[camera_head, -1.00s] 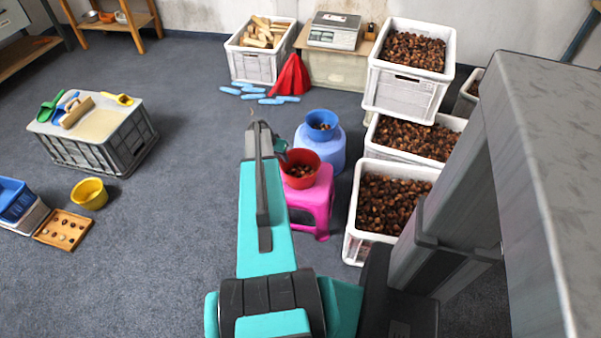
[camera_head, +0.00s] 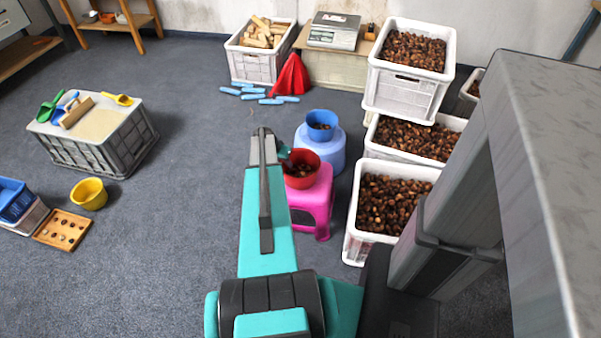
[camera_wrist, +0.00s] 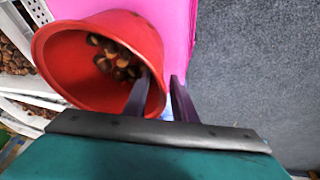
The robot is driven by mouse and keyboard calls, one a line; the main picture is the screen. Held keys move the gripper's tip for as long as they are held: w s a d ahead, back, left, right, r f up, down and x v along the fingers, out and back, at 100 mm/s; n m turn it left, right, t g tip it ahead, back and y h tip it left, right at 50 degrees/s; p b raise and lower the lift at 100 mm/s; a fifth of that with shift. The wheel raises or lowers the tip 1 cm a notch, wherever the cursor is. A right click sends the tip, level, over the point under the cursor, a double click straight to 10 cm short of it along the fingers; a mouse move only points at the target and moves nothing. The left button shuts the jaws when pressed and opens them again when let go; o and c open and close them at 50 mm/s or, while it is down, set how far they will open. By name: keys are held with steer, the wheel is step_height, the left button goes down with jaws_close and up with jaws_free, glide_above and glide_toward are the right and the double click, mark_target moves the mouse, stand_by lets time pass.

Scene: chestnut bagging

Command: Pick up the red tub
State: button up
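The red tub (camera_head: 300,169) stands on a pink stool (camera_head: 317,200) and holds some chestnuts. In the wrist view the red tub (camera_wrist: 75,75) fills the upper left, its mouth facing the camera, with chestnuts (camera_wrist: 118,60) inside. My gripper (camera_wrist: 161,78) is open at the tub's near rim. One finger reaches over the inside of the tub and the other is outside the wall, with the rim between them. A gap shows between the fingers; whether either touches the wall I cannot tell. In the head view my arm hides most of the gripper.
A blue tub (camera_head: 321,124) stands on a blue stool (camera_head: 322,147) just behind. White crates of chestnuts (camera_head: 356,222) stand close on the right. A red cone-shaped thing (camera_head: 292,76) and blue pieces lie farther back. Open carpet (camera_head: 190,230) lies to the left.

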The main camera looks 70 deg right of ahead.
jaws_close()
stand_by(1.5)
